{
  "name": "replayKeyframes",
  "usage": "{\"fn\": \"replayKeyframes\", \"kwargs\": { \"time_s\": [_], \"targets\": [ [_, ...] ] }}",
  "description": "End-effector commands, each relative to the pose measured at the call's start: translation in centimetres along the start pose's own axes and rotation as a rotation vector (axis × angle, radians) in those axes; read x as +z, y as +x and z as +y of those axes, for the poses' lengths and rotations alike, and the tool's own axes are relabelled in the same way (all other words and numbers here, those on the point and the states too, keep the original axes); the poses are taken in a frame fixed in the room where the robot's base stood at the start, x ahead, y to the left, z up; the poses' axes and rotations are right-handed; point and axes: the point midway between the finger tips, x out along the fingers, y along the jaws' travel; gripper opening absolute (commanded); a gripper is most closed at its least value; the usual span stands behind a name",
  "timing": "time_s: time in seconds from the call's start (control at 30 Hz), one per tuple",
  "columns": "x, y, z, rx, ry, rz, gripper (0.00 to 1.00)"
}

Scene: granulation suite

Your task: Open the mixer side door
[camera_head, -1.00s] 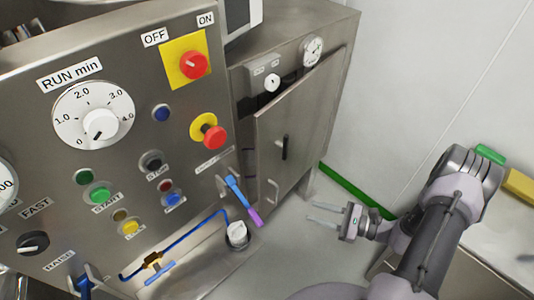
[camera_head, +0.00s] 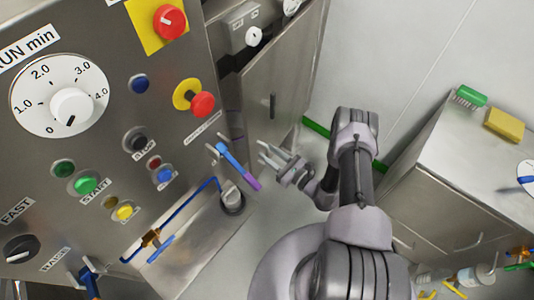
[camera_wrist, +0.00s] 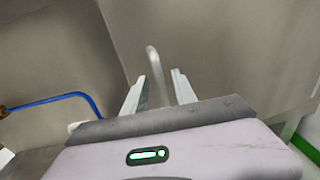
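A pale metal bar handle (camera_wrist: 156,76) stands upright on a grey metal panel (camera_wrist: 210,50) in the wrist view. My gripper (camera_wrist: 153,88) is open, and the handle shows between its two fingers. I cannot tell whether either finger touches it. In the head view my gripper (camera_head: 263,152) is at the grey cabinet's lower front, right of the blue and purple lever (camera_head: 238,165). The cabinet door (camera_head: 280,85) with a dark handle (camera_head: 272,105) is above it. The pale handle cannot be made out in the head view.
The control panel (camera_head: 110,140) with knobs and buttons fills the left. A blue hose (camera_head: 200,190) and a white-topped fitting (camera_head: 231,196) sit below the lever. A metal bench (camera_head: 450,140) with a green brush (camera_head: 470,97) and yellow block (camera_head: 505,125) stands right.

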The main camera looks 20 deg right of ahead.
Motion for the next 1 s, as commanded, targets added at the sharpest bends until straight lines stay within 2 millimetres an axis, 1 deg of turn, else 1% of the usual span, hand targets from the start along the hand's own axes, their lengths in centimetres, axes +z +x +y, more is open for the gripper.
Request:
{"fn": "replayKeyframes", "kwargs": {
  "time_s": [0.03, 0.13, 0.4, 0.43, 0.57, 0.6, 1.0],
  "targets": [
    [-0.07, 0.48, 0.02, 0.001, 0.000, -0.001, 0.33],
    [0.03, 1.07, 0.01, 0.001, 0.000, -0.001, 0.33],
    [0.09, 1.23, -0.02, 0.000, 0.000, -0.001, 0.33],
    [0.09, 1.22, -0.02, 0.000, 0.000, -0.001, 0.29],
    [0.08, 1.21, -0.01, 0.000, 0.000, -0.001, 0.04],
    [0.08, 1.21, -0.01, 0.000, 0.000, -0.001, 0.00],
    [0.06, 1.19, 0.03, 0.001, 0.001, 0.000, 0.00]
  ]
}}
